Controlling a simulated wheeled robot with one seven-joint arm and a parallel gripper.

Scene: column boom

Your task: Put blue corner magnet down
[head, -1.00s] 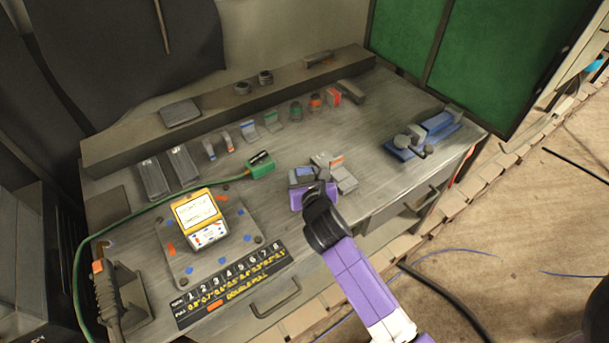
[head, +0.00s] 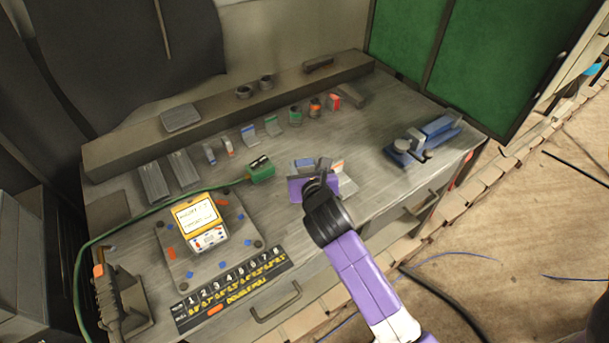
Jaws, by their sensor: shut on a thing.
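My gripper (head: 318,174), at the end of the purple and black arm, is over the front middle of the grey metal bench. It is shut on the blue corner magnet (head: 302,164), a small grey piece with a blue mark, partly hidden by the fingers and purple gripper body. A grey piece with an orange-red mark (head: 336,164) is just right of the fingers. A pale flat part (head: 348,186) shows beside the gripper. I cannot tell whether the held magnet touches the bench.
A row of small colour-marked parts (head: 249,134) stands along the back. A green block (head: 261,168) with a cable is to the left. A yellow meter (head: 197,213) stands on a plate (head: 180,278). A blue vise-like tool (head: 425,138) is at right. Bare bench lies between.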

